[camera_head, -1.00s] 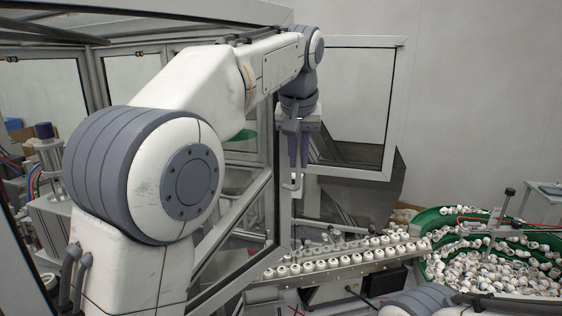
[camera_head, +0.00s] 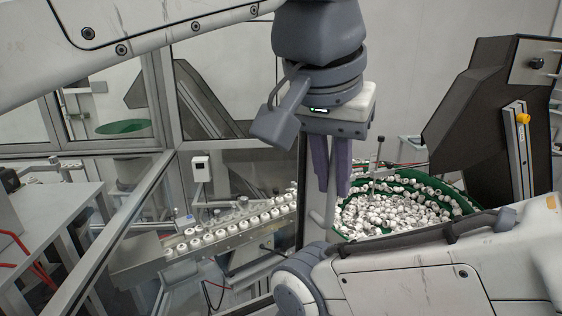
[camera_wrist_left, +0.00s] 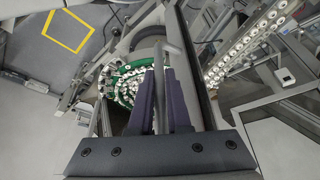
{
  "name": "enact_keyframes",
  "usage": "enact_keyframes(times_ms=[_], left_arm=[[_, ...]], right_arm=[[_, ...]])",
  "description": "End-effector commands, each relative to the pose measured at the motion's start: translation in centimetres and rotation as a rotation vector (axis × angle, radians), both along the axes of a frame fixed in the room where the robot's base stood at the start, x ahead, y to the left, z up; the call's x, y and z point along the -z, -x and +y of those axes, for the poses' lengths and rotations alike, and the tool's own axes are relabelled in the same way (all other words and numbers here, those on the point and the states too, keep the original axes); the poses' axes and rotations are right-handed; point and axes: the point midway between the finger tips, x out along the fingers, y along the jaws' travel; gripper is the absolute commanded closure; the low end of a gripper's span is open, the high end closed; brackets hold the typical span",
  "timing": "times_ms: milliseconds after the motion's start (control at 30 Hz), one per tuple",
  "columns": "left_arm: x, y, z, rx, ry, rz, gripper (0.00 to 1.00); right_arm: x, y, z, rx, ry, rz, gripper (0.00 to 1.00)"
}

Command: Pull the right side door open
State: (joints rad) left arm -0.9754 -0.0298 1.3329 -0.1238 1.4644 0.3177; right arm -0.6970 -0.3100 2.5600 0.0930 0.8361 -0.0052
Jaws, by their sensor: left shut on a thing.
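The right side door is a clear panel in a grey metal frame, and its upright edge (camera_head: 304,190) stands in the middle of the head view. My left gripper (camera_head: 332,185) points down at this edge, its two purple fingers shut on the door's grey bar handle (camera_head: 322,218). In the left wrist view the handle (camera_wrist_left: 160,65) runs between the fingers of the left gripper (camera_wrist_left: 164,75), beside the dark door edge (camera_wrist_left: 194,60). How far the door stands from its frame is hard to tell. My right gripper is out of view.
A conveyor (camera_head: 225,232) carries several white caps behind the door. A green bowl feeder (camera_head: 410,205) full of caps stands right of the door edge. A dark hopper (camera_head: 485,125) rises at far right. My right arm fills the lower right.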

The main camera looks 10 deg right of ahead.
Motion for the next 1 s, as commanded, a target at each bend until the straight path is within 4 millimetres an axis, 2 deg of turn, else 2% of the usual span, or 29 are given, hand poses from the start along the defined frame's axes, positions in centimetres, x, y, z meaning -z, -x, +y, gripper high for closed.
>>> enact_keyframes(times_ms=[33, 200, 633, 700, 733, 1000], left_arm=[[-0.1, 0.8, -0.2, 0.017, 0.001, -0.002, 1.0], [-0.1, 2.1, -0.6, 0.048, 0.001, -0.002, 1.0], [-0.2, 2.4, -0.6, 0.055, 0.001, -0.002, 1.0], [-0.2, 2.3, -0.6, 0.054, 0.001, -0.001, 0.66], [-0.2, 2.3, -0.6, 0.054, 0.001, -0.001, 0.55], [-0.1, 2.3, -0.6, 0.053, 0.0, 0.0, 0.55]], right_arm=[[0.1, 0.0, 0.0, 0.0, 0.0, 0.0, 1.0], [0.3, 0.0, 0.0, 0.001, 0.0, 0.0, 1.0], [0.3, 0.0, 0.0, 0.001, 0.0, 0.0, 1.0], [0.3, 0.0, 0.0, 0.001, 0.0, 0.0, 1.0], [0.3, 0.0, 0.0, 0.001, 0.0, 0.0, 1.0], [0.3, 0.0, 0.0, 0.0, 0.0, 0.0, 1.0]])
